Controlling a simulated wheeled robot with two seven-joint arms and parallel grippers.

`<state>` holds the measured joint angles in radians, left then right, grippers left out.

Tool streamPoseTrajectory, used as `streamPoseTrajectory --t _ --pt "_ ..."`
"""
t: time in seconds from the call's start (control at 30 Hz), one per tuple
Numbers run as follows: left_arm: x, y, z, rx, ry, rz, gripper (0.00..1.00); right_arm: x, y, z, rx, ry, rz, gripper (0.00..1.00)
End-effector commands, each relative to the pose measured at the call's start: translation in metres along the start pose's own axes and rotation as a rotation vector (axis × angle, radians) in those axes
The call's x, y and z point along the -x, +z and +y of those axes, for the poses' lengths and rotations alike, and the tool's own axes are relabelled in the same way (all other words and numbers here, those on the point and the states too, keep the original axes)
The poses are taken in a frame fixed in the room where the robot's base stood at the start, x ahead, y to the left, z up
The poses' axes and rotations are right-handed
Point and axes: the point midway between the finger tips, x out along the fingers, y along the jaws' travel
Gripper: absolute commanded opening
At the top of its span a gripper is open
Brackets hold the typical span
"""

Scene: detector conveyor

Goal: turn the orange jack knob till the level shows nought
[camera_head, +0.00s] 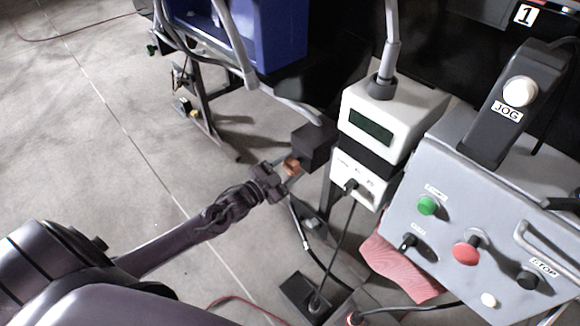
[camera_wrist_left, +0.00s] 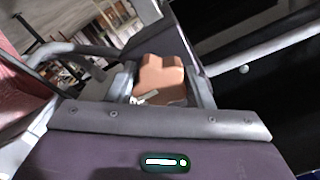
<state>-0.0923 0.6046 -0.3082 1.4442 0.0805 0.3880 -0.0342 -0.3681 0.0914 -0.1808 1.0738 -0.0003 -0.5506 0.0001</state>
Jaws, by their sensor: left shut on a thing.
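The orange jack knob (camera_head: 292,166) is a small lobed knob at the side of a dark block (camera_head: 313,146), left of the white display box. My left gripper (camera_head: 287,174) reaches it from the lower left and is shut on it. In the left wrist view the orange knob (camera_wrist_left: 160,80) sits between the two fingers (camera_wrist_left: 163,92). The level display (camera_head: 371,126) is a dark green screen on the white box (camera_head: 414,116); its reading is too dim to make out. My right gripper is not in view.
A grey control panel (camera_head: 408,196) with a green button (camera_head: 427,206) and a red button (camera_head: 466,252) stands at the right. A cable hangs below the white box. A blue bin (camera_head: 283,62) stands behind.

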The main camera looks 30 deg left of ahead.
Motion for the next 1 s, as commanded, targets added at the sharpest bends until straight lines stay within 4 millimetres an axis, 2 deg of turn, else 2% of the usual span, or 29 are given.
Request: streamPoseTrajectory --t 0.4,0.93,0.97,1.0 --pt "0.0 -0.0001 -0.0003 -0.179 0.0 0.0 0.24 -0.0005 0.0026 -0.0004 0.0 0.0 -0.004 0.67" --pt "0.0 0.0 -0.0002 -0.201 0.0 0.0 0.24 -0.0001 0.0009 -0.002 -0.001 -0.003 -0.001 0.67" --pt "0.0 0.0 -0.0001 -0.201 0.0 0.0 0.49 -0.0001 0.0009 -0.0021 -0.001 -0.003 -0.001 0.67" --pt "0.0 0.0 -0.0001 -0.201 0.0 0.0 0.55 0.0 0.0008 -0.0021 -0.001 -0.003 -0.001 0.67"
